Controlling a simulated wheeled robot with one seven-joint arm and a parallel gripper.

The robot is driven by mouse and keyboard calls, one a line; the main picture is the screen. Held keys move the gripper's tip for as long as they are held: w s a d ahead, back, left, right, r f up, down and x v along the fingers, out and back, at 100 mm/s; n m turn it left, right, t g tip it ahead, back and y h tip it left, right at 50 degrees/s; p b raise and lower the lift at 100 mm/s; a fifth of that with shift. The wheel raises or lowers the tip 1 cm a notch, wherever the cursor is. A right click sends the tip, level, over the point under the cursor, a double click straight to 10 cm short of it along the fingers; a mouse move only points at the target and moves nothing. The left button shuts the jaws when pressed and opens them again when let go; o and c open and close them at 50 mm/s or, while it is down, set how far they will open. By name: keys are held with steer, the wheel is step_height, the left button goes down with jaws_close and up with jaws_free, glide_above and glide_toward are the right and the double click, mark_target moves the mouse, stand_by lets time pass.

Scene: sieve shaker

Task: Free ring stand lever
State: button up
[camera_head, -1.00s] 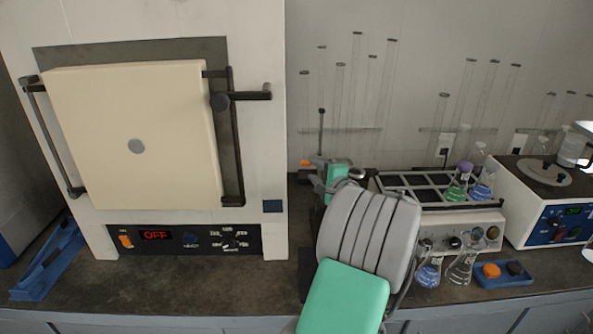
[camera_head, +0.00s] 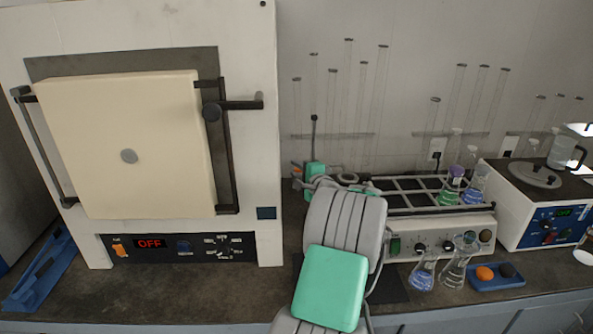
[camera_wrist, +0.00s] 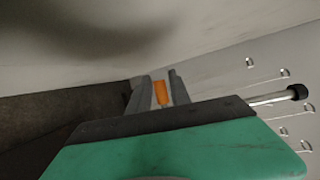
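The ring stand shows in the head view as a thin upright rod (camera_head: 314,135) with a dark cap, between the furnace and the rack. The orange lever (camera_head: 297,169) is low beside the rod, small and partly hidden. My gripper (camera_head: 302,176) is right by it, its green hand in front of the rod's lower part. In the wrist view, my gripper (camera_wrist: 155,92) has two grey fingers apart, with the orange lever (camera_wrist: 161,93) between their tips. I cannot tell whether either finger touches it. The rod's black cap (camera_wrist: 297,92) shows at right.
A white furnace (camera_head: 265,150) with a cream door stands close on the left. A shaker with a flask rack (camera_head: 400,185) stands close on the right, holding flasks. More flasks (camera_head: 424,272) and a blue tray (camera_head: 497,282) are in front. Bare bench lies before the furnace.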

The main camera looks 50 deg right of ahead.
jaws_close()
stand_by(1.1)
